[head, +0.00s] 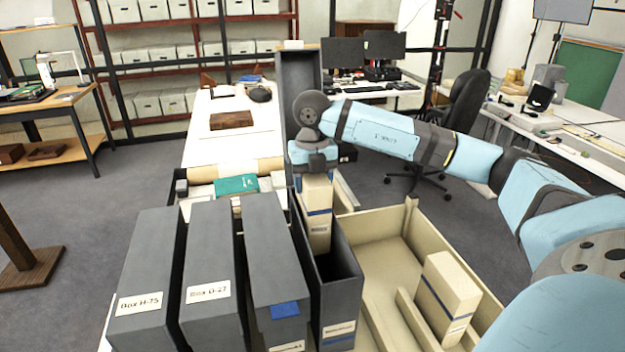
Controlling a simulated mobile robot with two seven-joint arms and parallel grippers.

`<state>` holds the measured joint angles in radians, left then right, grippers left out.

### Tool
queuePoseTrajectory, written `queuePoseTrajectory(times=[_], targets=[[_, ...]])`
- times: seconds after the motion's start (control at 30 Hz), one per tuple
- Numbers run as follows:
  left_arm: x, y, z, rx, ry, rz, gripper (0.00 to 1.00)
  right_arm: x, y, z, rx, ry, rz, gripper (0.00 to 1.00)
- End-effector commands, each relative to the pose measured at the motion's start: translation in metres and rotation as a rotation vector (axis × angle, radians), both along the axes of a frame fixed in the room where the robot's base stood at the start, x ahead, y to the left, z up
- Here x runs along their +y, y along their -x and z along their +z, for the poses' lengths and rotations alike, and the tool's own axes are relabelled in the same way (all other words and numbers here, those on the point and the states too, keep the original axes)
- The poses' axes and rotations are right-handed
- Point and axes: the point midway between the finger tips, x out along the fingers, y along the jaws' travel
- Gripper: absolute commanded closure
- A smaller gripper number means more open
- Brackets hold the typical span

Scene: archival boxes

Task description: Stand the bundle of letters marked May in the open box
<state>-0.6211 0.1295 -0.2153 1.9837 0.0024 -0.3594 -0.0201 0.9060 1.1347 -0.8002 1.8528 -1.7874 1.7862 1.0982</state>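My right gripper (315,172) points down at the top of an upright cream bundle of letters (317,222) with a blue band and a small label, too small to read. The gripper looks shut on the bundle's top end. The bundle is at the far end of the dark grey open box (337,306), its lower part between the box's walls; I cannot tell if it touches the floor. The box's front carries a label and a blue strip. A second cream bundle (447,296) with a blue band stands in the beige tray to the right. My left gripper is out of view.
Closed grey boxes (148,268) stand in a row left of the open box. The beige tray (388,252) has low dividers and bare room at its back. A tall grey panel (296,85) rises behind the open box. A green folder (236,184) lies beyond the boxes.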

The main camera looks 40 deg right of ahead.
Motion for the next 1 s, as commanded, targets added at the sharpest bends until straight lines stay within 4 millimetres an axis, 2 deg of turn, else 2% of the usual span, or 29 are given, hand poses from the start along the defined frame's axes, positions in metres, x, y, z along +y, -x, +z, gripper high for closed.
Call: queuePoseTrajectory(times=[1.0], targets=[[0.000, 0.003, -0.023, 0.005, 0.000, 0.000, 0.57, 0.000, 0.000, -0.032, -0.001, 0.000, 0.000, 1.00]])
